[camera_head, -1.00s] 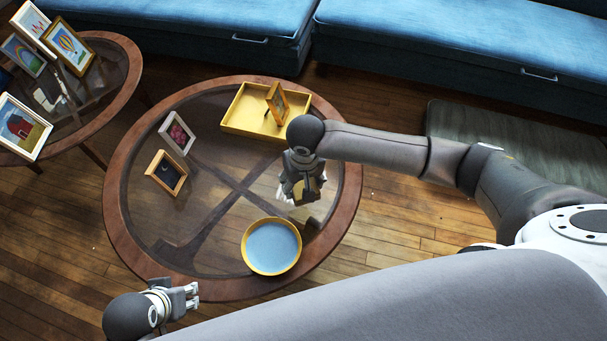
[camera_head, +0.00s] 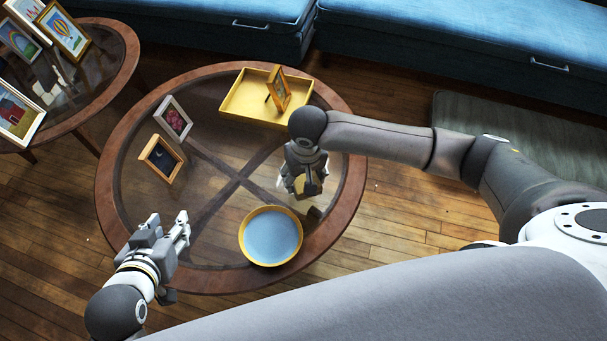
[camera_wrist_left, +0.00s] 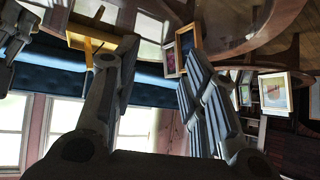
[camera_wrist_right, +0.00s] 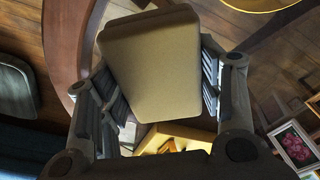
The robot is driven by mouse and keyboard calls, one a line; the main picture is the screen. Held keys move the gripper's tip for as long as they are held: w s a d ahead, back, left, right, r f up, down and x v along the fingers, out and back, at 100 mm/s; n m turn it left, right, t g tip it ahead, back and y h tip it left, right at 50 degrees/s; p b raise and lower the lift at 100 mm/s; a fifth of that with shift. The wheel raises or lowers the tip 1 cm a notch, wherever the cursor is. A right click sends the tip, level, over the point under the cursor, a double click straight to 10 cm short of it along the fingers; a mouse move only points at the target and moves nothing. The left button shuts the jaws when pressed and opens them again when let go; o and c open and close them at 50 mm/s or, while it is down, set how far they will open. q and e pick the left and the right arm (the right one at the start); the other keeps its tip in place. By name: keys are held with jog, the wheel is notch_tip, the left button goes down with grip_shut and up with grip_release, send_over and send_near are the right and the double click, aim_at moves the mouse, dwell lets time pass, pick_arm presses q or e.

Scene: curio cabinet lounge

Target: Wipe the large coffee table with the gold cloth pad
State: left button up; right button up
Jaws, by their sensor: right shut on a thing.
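The large coffee table (camera_head: 108,205) is round, with a brown wooden rim and a glass top. The gold cloth pad (camera_wrist_right: 152,65) is a rounded rectangular block between my right fingers in the right wrist view; a small part of it (camera_head: 300,186) shows in the head view. My right gripper (camera_head: 304,188) is shut on it over the right part of the glass. I cannot tell whether the pad touches the glass. My left gripper (camera_head: 183,229) is open and empty over the table's front left edge; its spread fingers show in the left wrist view (camera_wrist_left: 150,85).
On the table are a yellow tray (camera_head: 238,98) with a picture frame (camera_head: 279,88), two more frames (camera_head: 173,118) (camera_head: 161,159) at left, and a yellow-rimmed blue plate (camera_head: 270,236) at front. Another table (camera_head: 120,75) with frames stands at left. A blue sofa (camera_head: 450,40) is behind.

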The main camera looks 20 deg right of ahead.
pick_arm(q)
jog(key=w+d+r+t+h+b, duration=0.1)
jog(key=w+r+t, duration=0.2)
jog(key=w+r, duration=0.1)
jog(key=shift+d+r+t, duration=0.3)
jog(key=shift+d+r, duration=0.05)
jog(key=shift+d, duration=0.05)
